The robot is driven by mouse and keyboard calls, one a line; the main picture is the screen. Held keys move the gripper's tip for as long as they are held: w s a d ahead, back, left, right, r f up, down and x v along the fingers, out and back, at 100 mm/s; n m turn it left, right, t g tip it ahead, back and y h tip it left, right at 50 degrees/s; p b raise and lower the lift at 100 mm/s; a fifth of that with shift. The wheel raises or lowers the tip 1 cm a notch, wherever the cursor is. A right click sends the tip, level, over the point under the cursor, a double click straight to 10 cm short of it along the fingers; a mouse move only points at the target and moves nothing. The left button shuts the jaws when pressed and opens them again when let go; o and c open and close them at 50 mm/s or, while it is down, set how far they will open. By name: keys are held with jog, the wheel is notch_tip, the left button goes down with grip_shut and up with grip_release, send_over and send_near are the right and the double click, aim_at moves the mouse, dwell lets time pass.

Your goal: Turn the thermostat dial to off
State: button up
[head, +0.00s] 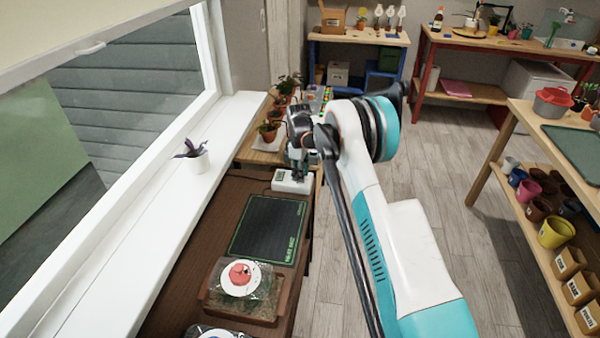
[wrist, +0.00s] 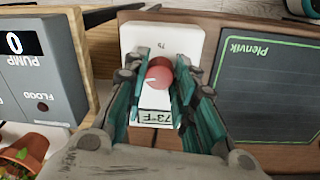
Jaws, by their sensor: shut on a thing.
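The thermostat is a white box (wrist: 160,38) in the wrist view with a small display (wrist: 155,118) that reads 73°F, upside down. Its round red dial (wrist: 158,77) sits between the fingers of my gripper (wrist: 162,90), which are closed on it from both sides. A short pale mark shows on the dial's face; the dial's labels are too small or hidden to read. In the head view the white thermostat (head: 291,184) lies at the far end of the brown bench, with my gripper (head: 298,172) right over it.
A dark mat with a green border (head: 268,229) lies beside the thermostat. A grey pump box (wrist: 45,70) with a 0 display stands on its other side in the wrist view. Potted plants (head: 268,131) stand behind. The window sill (head: 150,205) runs along the left.

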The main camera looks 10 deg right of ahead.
jog(key=o, duration=1.1)
jog(key=shift+r, duration=0.15)
jog(key=r, duration=1.1)
jog(key=shift+s+a+r, duration=0.1)
jog(key=shift+s+r, duration=0.1)
jog(key=shift+r, duration=0.15)
